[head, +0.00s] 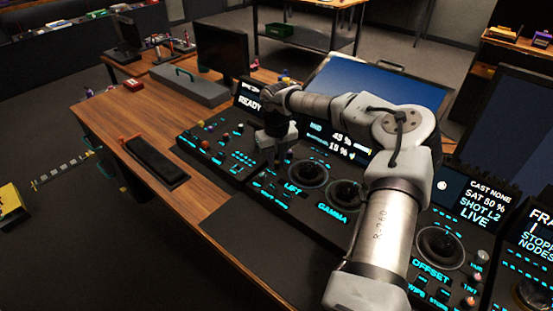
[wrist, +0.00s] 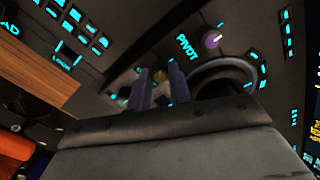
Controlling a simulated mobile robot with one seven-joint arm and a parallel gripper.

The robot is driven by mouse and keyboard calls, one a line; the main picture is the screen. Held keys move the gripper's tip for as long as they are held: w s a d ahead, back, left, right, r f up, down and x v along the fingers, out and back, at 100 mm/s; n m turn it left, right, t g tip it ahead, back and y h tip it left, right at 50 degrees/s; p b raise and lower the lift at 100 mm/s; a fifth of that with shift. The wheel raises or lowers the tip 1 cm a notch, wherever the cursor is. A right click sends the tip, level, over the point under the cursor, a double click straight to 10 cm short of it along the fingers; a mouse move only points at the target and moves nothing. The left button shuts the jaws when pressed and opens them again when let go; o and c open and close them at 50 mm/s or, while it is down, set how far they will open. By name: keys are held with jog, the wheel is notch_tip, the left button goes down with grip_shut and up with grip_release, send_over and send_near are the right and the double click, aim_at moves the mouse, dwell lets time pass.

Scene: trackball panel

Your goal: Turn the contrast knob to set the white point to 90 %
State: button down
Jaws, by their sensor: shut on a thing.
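My gripper (head: 281,158) points down at the panel just left of the lift ring (head: 309,173). In the wrist view its two fingers (wrist: 160,88) are closed around a small gold-topped knob (wrist: 160,75). The knob's label is hidden, so I cannot read whether it says contrast. In the head view the knob is hidden by my gripper. The display (head: 340,137) behind my arm shows MID and two percentages, roughly 43 % and 18 %; the rest of it is covered by my arm.
A pale knob labelled PIVOT (wrist: 212,40) sits close beside my fingers. The gamma ring (head: 345,194) and offset ring (head: 439,247) lie to the right. A dark wrist rest (head: 156,160) lies on the wooden desk at the left.

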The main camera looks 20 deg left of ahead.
jog(key=n, duration=0.4)
jog(key=shift+w+n, duration=0.1)
jog(key=shift+n, duration=0.2)
jog(key=n, duration=0.3)
jog(key=shift+n, duration=0.4)
jog(key=n, duration=0.4)
jog(key=shift+a+n+b, duration=0.1)
jog(key=shift+n+b, duration=0.2)
jog(key=shift+n, duration=1.8)
jog(key=c, duration=1.3)
grip_release()
jog(key=shift+r, duration=0.1)
